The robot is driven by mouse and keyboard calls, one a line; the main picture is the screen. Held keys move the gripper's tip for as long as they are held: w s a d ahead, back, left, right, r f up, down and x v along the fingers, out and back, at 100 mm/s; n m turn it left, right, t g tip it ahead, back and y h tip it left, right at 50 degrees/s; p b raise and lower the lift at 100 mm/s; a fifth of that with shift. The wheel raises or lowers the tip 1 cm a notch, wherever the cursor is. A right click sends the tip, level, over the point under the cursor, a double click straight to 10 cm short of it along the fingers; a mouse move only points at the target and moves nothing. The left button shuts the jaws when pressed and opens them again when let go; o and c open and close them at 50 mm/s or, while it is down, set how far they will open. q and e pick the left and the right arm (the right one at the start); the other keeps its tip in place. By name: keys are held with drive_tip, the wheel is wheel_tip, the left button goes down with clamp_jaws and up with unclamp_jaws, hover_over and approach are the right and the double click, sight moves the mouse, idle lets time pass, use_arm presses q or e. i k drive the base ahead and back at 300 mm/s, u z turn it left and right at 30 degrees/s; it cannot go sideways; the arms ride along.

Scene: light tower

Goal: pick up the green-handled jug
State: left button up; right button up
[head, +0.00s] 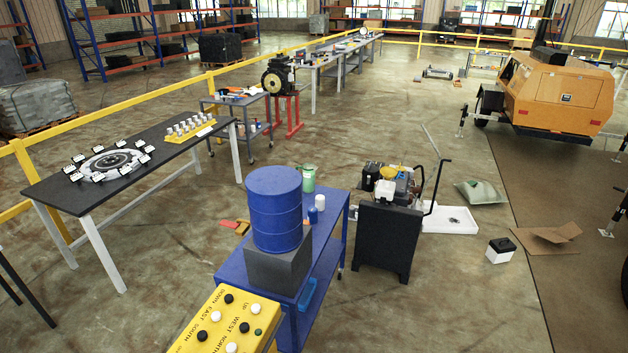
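A pale green container (309,178) stands at the far end of the blue cart (336,222), just right of the blue drum (273,208). A thin darker green part at its top may be a handle, but it is too small to be sure. The drum stands on a grey block and hides part of the cart top. Neither of my grippers shows in the head view.
A small white container (320,202) and a small blue item (313,215) stand near the green container. A yellow button box (228,322) is at the bottom. A black panel (388,238) stands right of the cart. Open floor lies at lower right.

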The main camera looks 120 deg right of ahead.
sight(309, 170)
drive_tip(key=z, duration=1.25)
drive_tip(key=i, duration=1.6)
drive_tip(key=z, duration=0.6)
drive_tip(key=i, duration=1.3)
drive_tip(key=z, duration=1.9)
drive_tip(key=i, duration=3)
drive_tip(key=z, duration=0.95)
